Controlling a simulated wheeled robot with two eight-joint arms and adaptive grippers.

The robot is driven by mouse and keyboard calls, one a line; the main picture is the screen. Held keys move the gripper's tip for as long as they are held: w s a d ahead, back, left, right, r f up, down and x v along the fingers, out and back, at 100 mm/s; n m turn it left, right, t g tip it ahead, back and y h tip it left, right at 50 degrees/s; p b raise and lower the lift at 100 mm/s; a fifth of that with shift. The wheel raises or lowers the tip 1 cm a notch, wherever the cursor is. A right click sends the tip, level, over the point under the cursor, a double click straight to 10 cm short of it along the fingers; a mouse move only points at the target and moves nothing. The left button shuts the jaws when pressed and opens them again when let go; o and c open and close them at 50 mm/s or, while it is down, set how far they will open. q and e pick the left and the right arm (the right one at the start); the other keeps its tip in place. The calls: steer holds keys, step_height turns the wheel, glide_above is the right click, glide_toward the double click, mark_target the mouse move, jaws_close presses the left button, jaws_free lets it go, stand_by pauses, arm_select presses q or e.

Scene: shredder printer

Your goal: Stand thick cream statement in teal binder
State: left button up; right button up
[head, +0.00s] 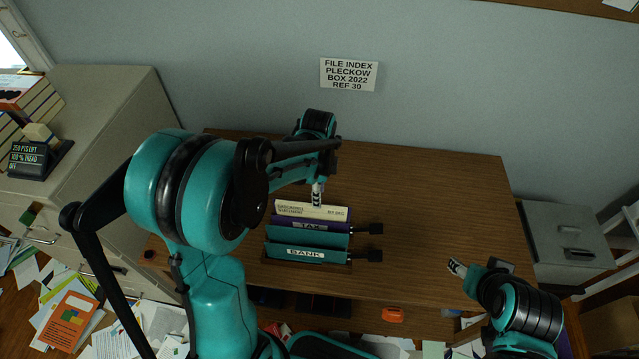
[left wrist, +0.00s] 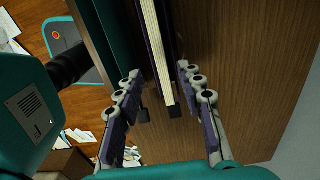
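The thick cream statement (head: 312,211) stands upright at the purple binder labelled TAX (head: 285,222), its printed top edge showing. In the left wrist view, the statement (left wrist: 158,50) appears between dark purple covers. The teal binder labelled BANK (head: 306,253) stands in front of the purple one. My left gripper (head: 317,195) is at the statement's top edge. In the left wrist view its fingers (left wrist: 158,82) are spread, with the statement and purple covers between them and gaps showing. My right gripper (head: 456,268) is empty by the desk's right front; its finger opening is unclear.
The binders stand on a wooden desk (head: 430,200) against a grey wall. The desk is clear right of the binders. A beige filing cabinet (head: 110,120) stands left, and a grey box (head: 570,235) stands right. Loose papers cover the floor (head: 75,310).

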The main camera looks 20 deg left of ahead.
arm_select(q)
step_height(320, 180, down, 5)
steer(key=shift+f+b, duration=0.2)
steer(key=shift+b, duration=0.5)
jaws_close()
steer(key=shift+r, duration=0.15)
steer(key=shift+r+p, duration=0.75)
steer(key=shift+r, duration=0.25)
